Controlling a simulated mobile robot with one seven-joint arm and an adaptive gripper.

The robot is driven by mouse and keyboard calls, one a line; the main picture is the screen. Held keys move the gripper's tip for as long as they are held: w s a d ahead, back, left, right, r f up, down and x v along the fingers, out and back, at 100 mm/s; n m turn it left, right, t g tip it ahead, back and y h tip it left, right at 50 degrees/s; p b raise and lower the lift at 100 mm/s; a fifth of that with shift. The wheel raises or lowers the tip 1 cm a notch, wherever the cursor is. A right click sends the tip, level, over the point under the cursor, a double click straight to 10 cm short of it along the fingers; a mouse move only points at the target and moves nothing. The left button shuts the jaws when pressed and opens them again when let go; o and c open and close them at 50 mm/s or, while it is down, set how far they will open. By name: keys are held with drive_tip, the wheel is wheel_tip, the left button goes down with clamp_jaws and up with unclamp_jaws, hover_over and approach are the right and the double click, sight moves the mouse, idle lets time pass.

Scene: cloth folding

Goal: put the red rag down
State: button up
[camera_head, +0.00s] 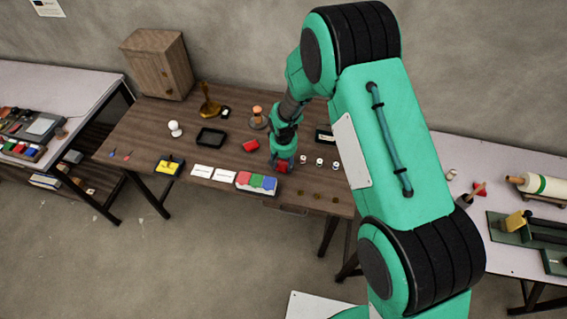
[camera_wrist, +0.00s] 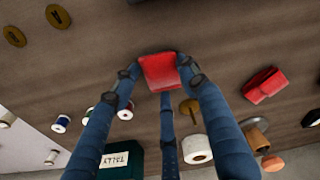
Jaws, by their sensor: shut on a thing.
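My gripper (camera_head: 283,160) is shut on a red rag (camera_head: 281,168), low over the front middle of the wooden table (camera_head: 140,130). In the wrist view the rag (camera_wrist: 158,71) sits between the fingertips of my gripper (camera_wrist: 160,78), with its flat face showing. I cannot tell whether it touches the tabletop. A second red folded piece (camera_head: 250,146) lies on the table, left of and behind my gripper. It also shows in the wrist view (camera_wrist: 265,86), to the right of the fingers.
A box with red, green and blue contents (camera_head: 256,192) stands at the front edge. White cards (camera_head: 201,170) and a black tray (camera_head: 210,137) lie to the left. Several thread spools (camera_head: 319,162) stand right of my gripper. Brown discs (camera_head: 317,195) lie at the front right.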

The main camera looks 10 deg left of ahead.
sight(284, 167)
drive_tip(key=shift+f, duration=0.1)
drive_tip(key=o, duration=0.7)
drive_tip(key=shift+o, duration=0.2)
wheel_tip(284, 167, up, 12)
drive_tip(key=s+p, duration=0.1)
drive_tip(key=shift+s+d, duration=0.15)
idle(0.3)
idle(0.5)
drive_tip(key=shift+r, duration=0.2)
